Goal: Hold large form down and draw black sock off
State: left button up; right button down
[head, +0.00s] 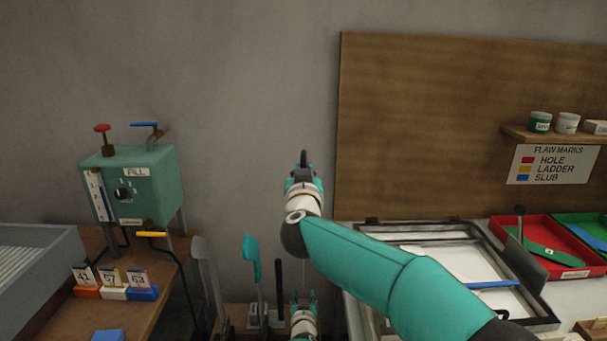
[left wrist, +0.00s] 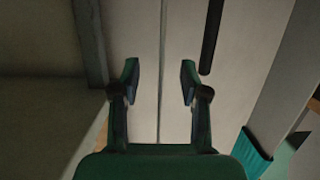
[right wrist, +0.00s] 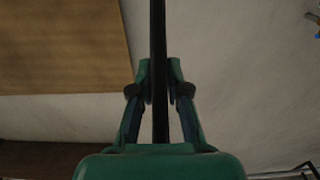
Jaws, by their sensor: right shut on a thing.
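My right gripper (head: 303,172) is raised against the grey wall. In the right wrist view it is shut on the black sock (right wrist: 159,40), seen as a narrow dark strip between the fingers. A dark tip of the sock (head: 304,157) shows above it in the head view. My left gripper (head: 303,297) is low at the bottom middle, below the right one. In the left wrist view its fingers (left wrist: 160,85) are apart, with a thin pale upright edge (left wrist: 162,50) between them, perhaps the large form. Whether the fingers touch it, I cannot tell.
Upright grey (head: 205,280), teal (head: 252,260) and black (head: 279,285) pieces stand left of my left gripper. A teal fill box (head: 140,185) and number cards (head: 112,280) are farther left. A framed tray (head: 450,255) and red tray (head: 565,270) are right.

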dwell(0.5)
notch_tip(320, 180, up, 6)
jog(key=p, duration=0.6)
notch_tip(320, 180, up, 7)
jog(key=p, duration=0.6)
jog(key=shift+f+p, duration=0.15)
jog(key=shift+p, duration=0.2)
jog(key=shift+r+p, duration=0.6)
pick_arm(q)
jog(key=v, duration=0.8)
pick_arm(e)
jog(key=shift+f, duration=0.1)
